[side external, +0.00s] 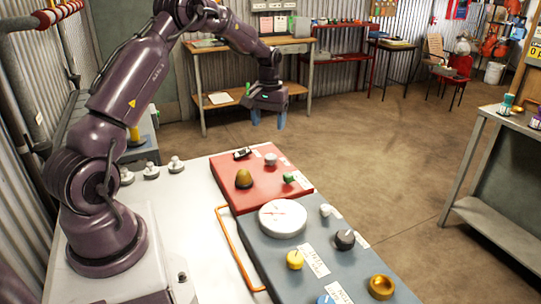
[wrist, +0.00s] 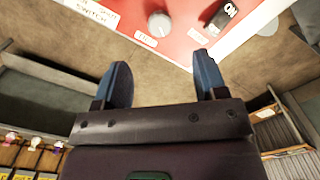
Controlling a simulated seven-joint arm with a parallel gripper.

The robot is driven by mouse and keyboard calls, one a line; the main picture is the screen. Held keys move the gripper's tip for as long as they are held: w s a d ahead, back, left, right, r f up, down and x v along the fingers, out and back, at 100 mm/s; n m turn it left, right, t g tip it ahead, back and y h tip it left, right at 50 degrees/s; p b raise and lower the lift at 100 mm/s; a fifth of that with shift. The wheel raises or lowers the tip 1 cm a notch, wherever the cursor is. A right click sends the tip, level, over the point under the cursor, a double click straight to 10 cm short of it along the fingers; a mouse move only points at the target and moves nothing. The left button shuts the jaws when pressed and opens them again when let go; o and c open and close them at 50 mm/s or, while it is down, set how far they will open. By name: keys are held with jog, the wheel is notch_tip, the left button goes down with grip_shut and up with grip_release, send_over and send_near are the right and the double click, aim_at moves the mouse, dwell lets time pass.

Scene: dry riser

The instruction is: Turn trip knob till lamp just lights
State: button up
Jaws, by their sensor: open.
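My gripper (side external: 268,120) hangs in the air beyond the far edge of the red panel (side external: 265,196), blue fingers pointing down. In the wrist view its fingers (wrist: 160,82) are apart with nothing between them. A round grey knob (side external: 271,159) sits on the red panel's far part; it also shows in the wrist view (wrist: 160,23), ahead of the fingers and untouched. I cannot read which label says trip. An amber dome lamp (side external: 244,178) on the same panel looks dull and unlit. A green knob (side external: 289,179) sits at the panel's right.
A black switch (side external: 242,153) is beside the grey knob. A blue-grey panel (side external: 275,262) in front carries a white dial (side external: 283,218) and several knobs, including a black one (side external: 345,239). An orange rail (side external: 232,247) runs along its left. Air around my gripper is clear.

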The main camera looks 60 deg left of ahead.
aim_at(271, 157)
jog(key=f, duration=1.1)
jog(key=shift+w+a+f, duration=0.2)
jog(key=shift+w+f, duration=0.15)
jog(key=shift+w, duration=0.05)
jog(key=c, duration=0.9)
